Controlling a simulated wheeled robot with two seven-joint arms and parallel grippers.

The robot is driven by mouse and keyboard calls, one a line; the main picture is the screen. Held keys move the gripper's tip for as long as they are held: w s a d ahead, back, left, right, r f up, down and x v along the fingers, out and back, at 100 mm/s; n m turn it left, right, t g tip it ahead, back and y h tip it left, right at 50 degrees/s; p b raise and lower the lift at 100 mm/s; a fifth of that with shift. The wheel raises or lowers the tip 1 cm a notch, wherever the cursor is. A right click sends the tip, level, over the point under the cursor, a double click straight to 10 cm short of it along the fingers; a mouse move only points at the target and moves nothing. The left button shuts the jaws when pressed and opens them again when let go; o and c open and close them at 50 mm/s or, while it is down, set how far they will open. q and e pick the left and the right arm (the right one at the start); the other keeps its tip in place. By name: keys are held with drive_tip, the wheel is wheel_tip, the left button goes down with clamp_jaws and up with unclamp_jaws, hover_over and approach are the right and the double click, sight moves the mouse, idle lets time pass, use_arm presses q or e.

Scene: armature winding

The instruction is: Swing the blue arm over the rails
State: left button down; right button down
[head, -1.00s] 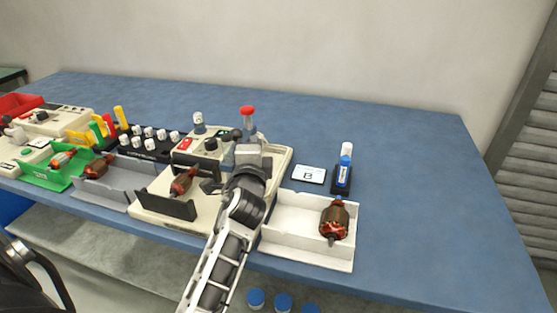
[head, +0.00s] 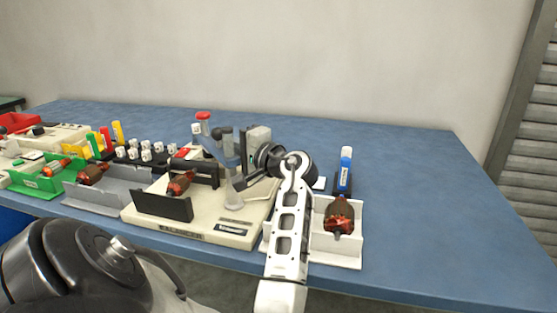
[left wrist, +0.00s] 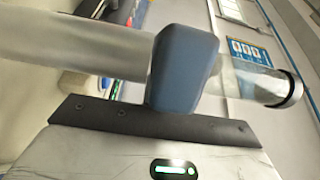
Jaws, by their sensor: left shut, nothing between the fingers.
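The blue arm (head: 228,146) is on the beige machine base (head: 220,216), tilted, with a red-topped post (head: 203,116) near its upper left. The black rails (head: 162,206) stand left of it with a red-brown armature (head: 180,184) between them. My left gripper (head: 244,150) is shut and empty, close to the right of the blue arm; I cannot tell whether it touches. In the left wrist view a blue block (left wrist: 183,65) and a grey cylinder (left wrist: 80,45) are very close to the gripper. My right gripper is not in view.
A white tray (head: 345,255) with a large armature (head: 339,216) lies right of the machine. Green (head: 35,185) and grey (head: 110,197) trays sit at left. The blue bench (head: 440,230) is clear at far right.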

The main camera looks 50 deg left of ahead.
use_arm(q)
drive_tip(key=shift+s+a+r+n+g, duration=0.1)
drive_tip(key=shift+s+a+n+g, duration=0.1)
drive_tip(key=shift+s+n+g, duration=0.3)
idle(0.4)
drive_tip(key=v, duration=1.5)
drive_tip(key=shift+w+d+b, duration=0.25)
drive_tip(key=shift+d+b, duration=0.05)
drive_tip(key=shift+d, duration=0.05)
